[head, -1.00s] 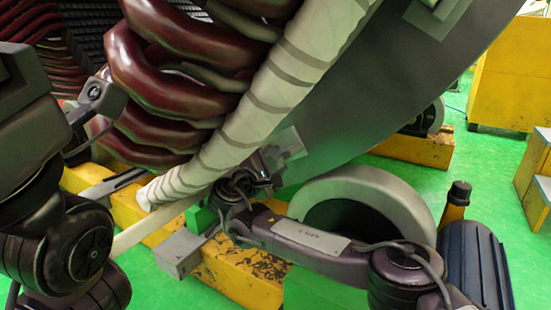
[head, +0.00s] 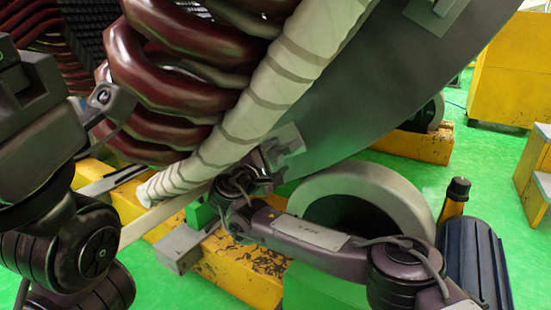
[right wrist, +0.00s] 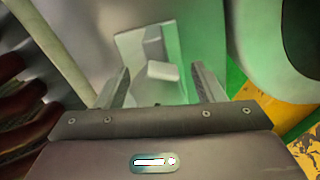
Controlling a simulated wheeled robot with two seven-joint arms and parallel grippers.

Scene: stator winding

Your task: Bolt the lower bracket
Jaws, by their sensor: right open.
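The lower bracket (head: 288,139) is a small grey metal angle piece at the lower edge of the big grey stator disc (head: 360,115). In the right wrist view, the bracket (right wrist: 131,52) is pale, with a small light block (right wrist: 163,71) standing out from it. My right gripper (head: 272,160) is just below and beside the bracket. Its two fingers, seen in the right wrist view (right wrist: 160,85), are spread open, with the light block beyond and between them. I cannot tell whether they touch anything. My left arm shows at the left, but its fingertips do not.
Dark red coils (head: 170,85) and a white-wrapped bar (head: 260,105) stand close left of my right gripper. A worn yellow beam (head: 235,270) lies below, and a grey roller (head: 385,190) stands to the right.

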